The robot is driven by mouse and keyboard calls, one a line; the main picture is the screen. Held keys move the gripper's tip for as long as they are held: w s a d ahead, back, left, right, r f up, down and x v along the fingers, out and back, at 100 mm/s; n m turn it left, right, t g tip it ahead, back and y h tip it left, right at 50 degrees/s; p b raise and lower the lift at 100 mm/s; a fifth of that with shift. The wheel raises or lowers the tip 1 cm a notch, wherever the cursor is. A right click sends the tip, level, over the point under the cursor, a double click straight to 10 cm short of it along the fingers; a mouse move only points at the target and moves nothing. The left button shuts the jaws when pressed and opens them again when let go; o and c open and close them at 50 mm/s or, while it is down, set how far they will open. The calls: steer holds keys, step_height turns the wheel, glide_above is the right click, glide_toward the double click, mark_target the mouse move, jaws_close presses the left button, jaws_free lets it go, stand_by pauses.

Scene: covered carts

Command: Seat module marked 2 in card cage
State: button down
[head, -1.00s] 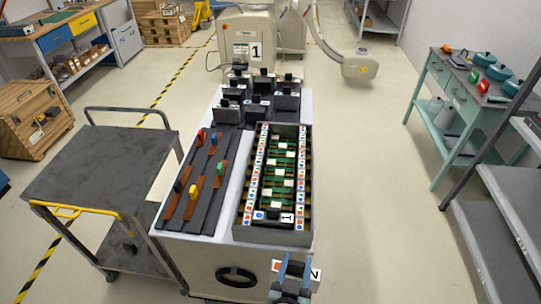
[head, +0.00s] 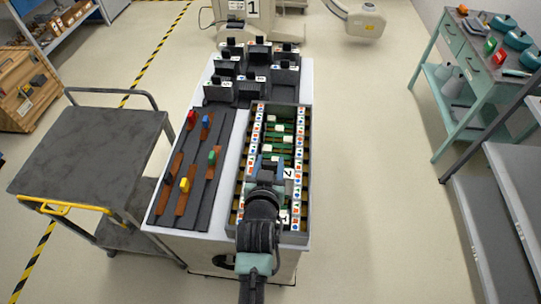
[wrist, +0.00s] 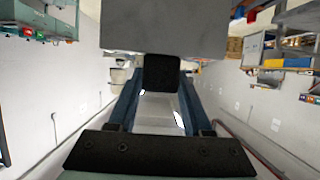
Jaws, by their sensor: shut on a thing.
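The card cage (head: 304,145) is a long grey open box on the cart top, with marked strips along its sides and green boards inside. My gripper (head: 267,166) is over the middle of the cage, shut on the black handle (wrist: 160,73) of the module marked 2. The module's white label (head: 289,173) shows to the right of my gripper in the head view. The module's grey body (wrist: 165,25) fills the top middle of the wrist view. A module marked 1 (head: 284,218) sits at the near end of the cage. My arm hides part of the near end, and I cannot tell whether module 2 touches the slot.
Several black-handled modules (head: 250,75) stand behind the cage. Dark rails (head: 217,145) with coloured knobs lie to its left. A grey trolley (head: 88,150) stands left of the cart, and grey shelves (head: 515,175) stand at right. Floor right of the cart is clear.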

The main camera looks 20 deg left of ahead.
steer(key=shift+s+r, duration=0.15)
step_height(320, 180, down, 15)
steer(key=b, duration=1.2)
steer(key=shift+b, duration=0.35)
stand_by(0.4)
stand_by(0.6)
steer(key=shift+c, duration=1.4)
jaws_free()
steer(key=shift+o, duration=0.2)
steer(key=shift+d+f, duration=0.1)
steer(key=shift+f, duration=0.2)
steer(key=v, duration=1.3)
steer(key=shift+b, duration=0.4)
